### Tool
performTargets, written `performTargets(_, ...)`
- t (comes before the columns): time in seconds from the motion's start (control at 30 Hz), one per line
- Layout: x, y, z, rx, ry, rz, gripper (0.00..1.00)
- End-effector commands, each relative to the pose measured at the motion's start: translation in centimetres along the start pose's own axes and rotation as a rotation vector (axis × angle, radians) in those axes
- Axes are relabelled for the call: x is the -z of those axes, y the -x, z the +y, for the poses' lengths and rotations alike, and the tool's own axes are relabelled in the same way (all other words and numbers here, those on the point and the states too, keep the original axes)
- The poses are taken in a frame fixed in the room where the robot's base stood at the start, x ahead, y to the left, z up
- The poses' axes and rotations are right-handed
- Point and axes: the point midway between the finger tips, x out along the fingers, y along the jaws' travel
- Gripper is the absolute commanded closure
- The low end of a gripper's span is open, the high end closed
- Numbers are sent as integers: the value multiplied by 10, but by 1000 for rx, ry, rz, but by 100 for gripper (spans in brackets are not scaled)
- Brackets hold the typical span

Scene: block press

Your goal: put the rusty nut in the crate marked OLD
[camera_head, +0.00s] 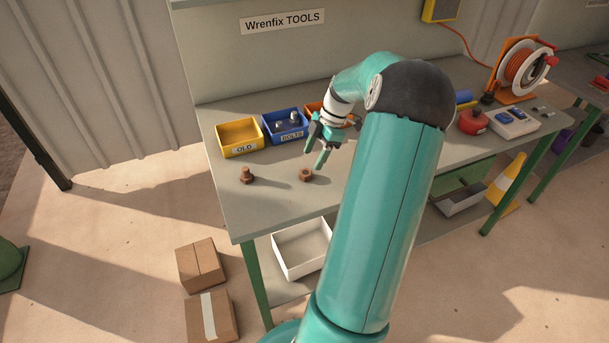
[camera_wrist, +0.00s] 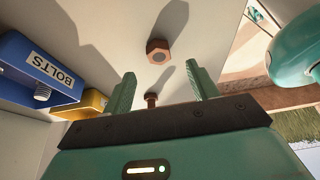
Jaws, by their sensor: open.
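The rusty nut (camera_head: 305,176) lies on the grey bench top, brown and six-sided with a hole. It also shows in the wrist view (camera_wrist: 158,51), ahead of the fingertips. My gripper (camera_head: 315,160) is open and empty above the bench, just above and slightly right of the nut in the head view. Its two green fingers stand apart in the wrist view (camera_wrist: 160,72), not touching the nut. The yellow crate marked OLD (camera_head: 227,153) stands at the bench's left rear. Its inside looks empty. Part of it shows in the wrist view (camera_wrist: 90,101).
A rusty bolt (camera_head: 246,176) stands left of the nut. A blue crate marked BOLTS (camera_head: 272,140) holds bolts beside the OLD crate. An orange crate (camera_head: 314,106) is partly hidden behind my gripper. The bench front (camera_head: 268,208) is clear. A cable reel (camera_head: 522,68) stands far right.

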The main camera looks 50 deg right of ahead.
Motion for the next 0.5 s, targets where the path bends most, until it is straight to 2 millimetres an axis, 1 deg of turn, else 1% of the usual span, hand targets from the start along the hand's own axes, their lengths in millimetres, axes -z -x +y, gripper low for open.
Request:
performTargets(0.17, 1, -14, 0, 1, -1, 1, 41)
performTargets(0.4, 2, -50, 1, 2, -1, 1, 41)
performTargets(0.5, 3, -58, 1, 1, -1, 0, 41)
